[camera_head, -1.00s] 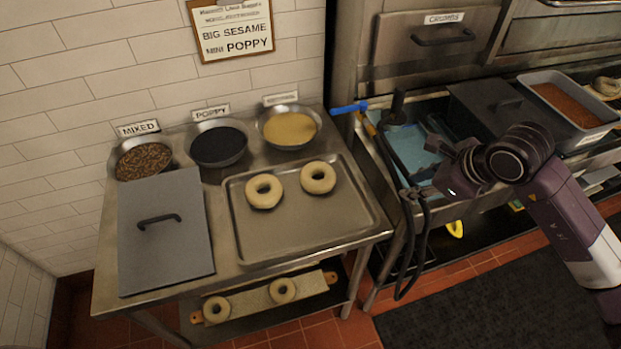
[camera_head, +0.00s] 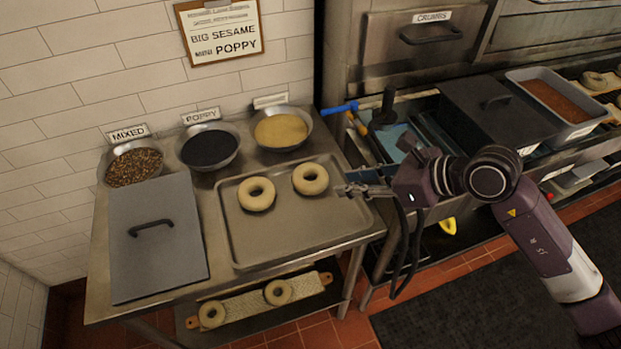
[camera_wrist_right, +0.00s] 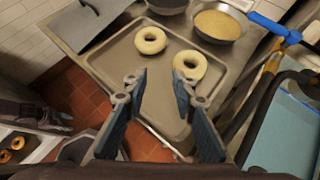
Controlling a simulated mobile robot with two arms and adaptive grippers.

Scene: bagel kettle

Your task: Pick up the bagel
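Two pale bagels lie on a metal tray (camera_head: 290,225) on the steel table. The left bagel (camera_head: 256,194) and the right bagel (camera_head: 310,178) sit near the tray's back edge, slightly apart. In the right wrist view the left bagel (camera_wrist_right: 150,40) and the right bagel (camera_wrist_right: 190,66) lie beyond the fingertips. My right gripper (camera_head: 345,190) is at the tray's right edge, right of the right bagel. In the wrist view its fingers (camera_wrist_right: 158,80) are spread apart with nothing between them. My left gripper does not show.
Bowls of mixed seeds (camera_head: 134,164), poppy (camera_head: 209,147) and yellow sesame (camera_head: 282,129) stand behind the tray. A grey lid (camera_head: 155,260) with a handle lies left of it. Two more bagels are on a board (camera_head: 245,303) below. A blue-handled tap (camera_head: 340,107) stands behind right.

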